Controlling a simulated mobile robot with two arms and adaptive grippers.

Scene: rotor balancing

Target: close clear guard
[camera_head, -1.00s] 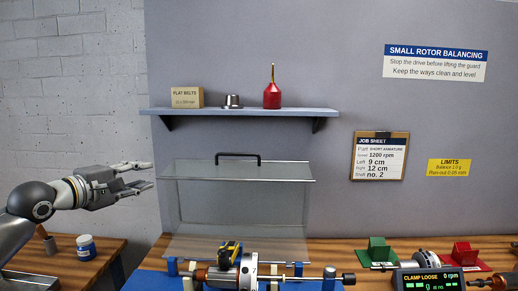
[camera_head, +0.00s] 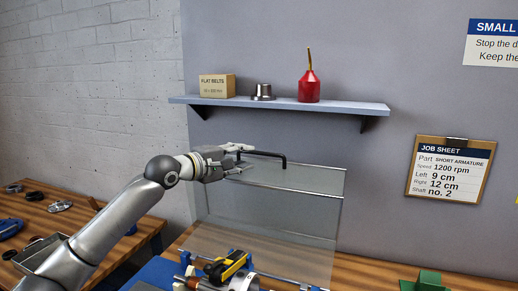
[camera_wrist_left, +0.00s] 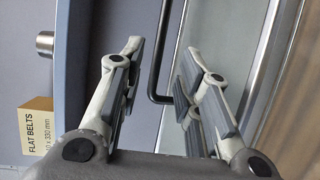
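The clear guard (camera_head: 300,180) stands raised behind the rotor machine, its panel upright and see-through with a metal edge. Its black bar handle (camera_head: 268,154) is at the top; in the left wrist view the handle (camera_wrist_left: 155,60) appears between the two fingers. My left gripper (camera_head: 246,158) is open at the left end of the handle, with no visible grip on it. In the wrist view its fingers (camera_wrist_left: 163,55) are spread on either side of the bar; whether they touch it I cannot tell. The rotor machine (camera_head: 240,283) sits in front, partly cut off. My right gripper is out of view.
A shelf (camera_head: 280,104) above carries a belt box (camera_head: 217,86), a metal cup (camera_head: 263,92) and a red oil bottle (camera_head: 309,88). A job sheet (camera_head: 450,170) hangs at right. A yellow-black item (camera_head: 228,266) lies near the rotor. A side bench with metal parts stands at left.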

